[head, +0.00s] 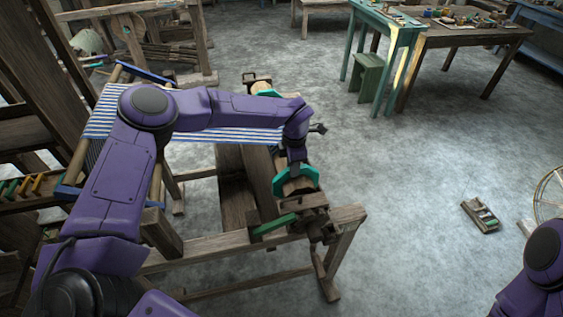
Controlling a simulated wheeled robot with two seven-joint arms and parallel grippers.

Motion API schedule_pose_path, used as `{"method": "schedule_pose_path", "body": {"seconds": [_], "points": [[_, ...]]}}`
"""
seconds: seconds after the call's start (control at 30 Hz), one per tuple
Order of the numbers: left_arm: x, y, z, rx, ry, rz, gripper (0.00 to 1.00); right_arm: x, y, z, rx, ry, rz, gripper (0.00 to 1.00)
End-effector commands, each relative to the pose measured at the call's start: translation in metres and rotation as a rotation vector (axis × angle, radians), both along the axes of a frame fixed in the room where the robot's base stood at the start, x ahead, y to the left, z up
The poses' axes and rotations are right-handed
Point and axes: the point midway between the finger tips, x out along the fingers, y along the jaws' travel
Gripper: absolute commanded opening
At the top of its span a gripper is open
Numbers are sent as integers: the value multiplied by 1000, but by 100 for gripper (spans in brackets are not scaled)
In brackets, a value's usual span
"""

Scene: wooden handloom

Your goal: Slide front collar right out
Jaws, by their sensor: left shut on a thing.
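My left arm reaches over the loom, and my left gripper (294,167) points down at the teal collar (310,174) near the loom's front right corner. The gripper is shut on this collar; the wrist hides most of the fingers and the exact grip. The collar is an angular teal ring around the end of a wooden roller, close to the dark wooden bearing block (315,220). A second teal collar (268,93) is at the roller's far end. Only a purple part of my right arm shows at the lower right edge; its gripper is out of view.
A green handle (275,224) lies by the front wooden rail (215,244). Blue-and-white striped cloth (225,134) stretches across the loom under my left arm. The grey floor (400,190) to the right is open, with a small wooden tray (481,216) on it.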

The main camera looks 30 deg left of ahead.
Motion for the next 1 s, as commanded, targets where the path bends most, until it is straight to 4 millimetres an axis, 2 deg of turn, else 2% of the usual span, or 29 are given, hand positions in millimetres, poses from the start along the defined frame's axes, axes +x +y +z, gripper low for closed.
{"method": "schedule_pose_path", "body": {"seconds": [0.13, 0.17, 0.2, 0.23, 0.57, 0.67, 0.9, 1.0], "points": [[-4, -4, -4, -5, 13, -4, 0, 0, 0, 0, -1, 0, 0, 43], [-4, -4, -4, -5, 13, -4, 29, 0, 0, 0, 0, 0, 0, 43], [-4, -3, -4, -4, 12, -4, 42, 0, 0, 0, 0, 0, 0, 43], [-4, -3, -4, -5, 12, -3, 45, 0, 0, 0, 0, 0, 0, 43], [-3, 1, 2, -3, 7, 2, 45, 0, 0, -2, 0, 0, 0, 43], [-2, 0, 19, -3, 4, 0, 45, 0, 0, -9, 0, 0, 0, 43], [-2, -1, 75, -2, 4, 0, 45, 0, 0, -22, 0, 0, 0, 43], [-3, -2, 92, -1, 7, -1, 45, 0, 0, -24, 0, 0, 0, 43]]}}
